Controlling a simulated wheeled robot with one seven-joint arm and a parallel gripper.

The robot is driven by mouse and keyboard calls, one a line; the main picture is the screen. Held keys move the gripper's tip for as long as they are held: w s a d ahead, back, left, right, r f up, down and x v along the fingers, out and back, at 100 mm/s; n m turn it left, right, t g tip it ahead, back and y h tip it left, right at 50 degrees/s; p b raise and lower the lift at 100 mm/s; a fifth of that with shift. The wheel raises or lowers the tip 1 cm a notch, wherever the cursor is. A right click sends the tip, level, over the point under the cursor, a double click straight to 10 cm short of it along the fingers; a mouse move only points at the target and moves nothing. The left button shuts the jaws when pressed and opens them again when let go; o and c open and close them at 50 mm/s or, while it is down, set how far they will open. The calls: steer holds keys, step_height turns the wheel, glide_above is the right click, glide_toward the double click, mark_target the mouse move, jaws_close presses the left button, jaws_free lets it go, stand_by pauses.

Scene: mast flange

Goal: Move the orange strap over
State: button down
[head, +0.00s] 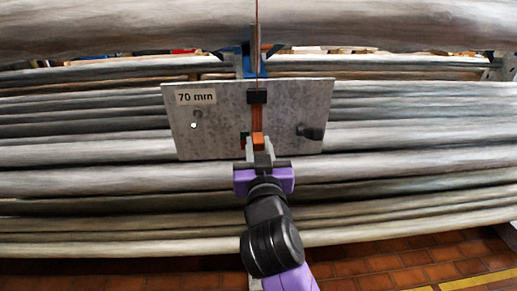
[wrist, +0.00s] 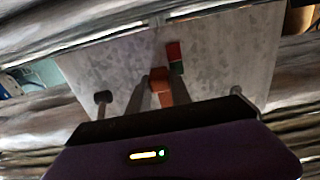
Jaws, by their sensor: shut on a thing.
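The orange strap (head: 257,115) hangs down the middle of a grey metal plate, below a black block (head: 257,96). My gripper (head: 258,144) is at the plate's lower middle, shut on the orange strap's lower end. In the wrist view an orange block-like end (wrist: 160,84) sits between my two fingers. The plate (head: 225,135) has a "70 mm" label (head: 196,97) at its upper left. It also shows in the wrist view (wrist: 110,70), with a small red and green piece (wrist: 175,56) near the orange end. Whether the strap touches the plate is unclear.
A dark peg (head: 310,132) sticks out at the plate's right, and a small light peg or hole (head: 194,125) is at its left. Long grey poles (head: 80,160) lie stacked behind and below. A brick floor (head: 400,268) with yellow lines shows at the lower right.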

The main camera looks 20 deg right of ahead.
steer(key=c, duration=1.2)
jaws_free()
steer(key=shift+o, duration=0.2)
steer(key=b+v, duration=0.1)
steer(key=v, duration=0.7)
steer(key=shift+b, duration=0.35)
steer(key=shift+w, duration=0.1)
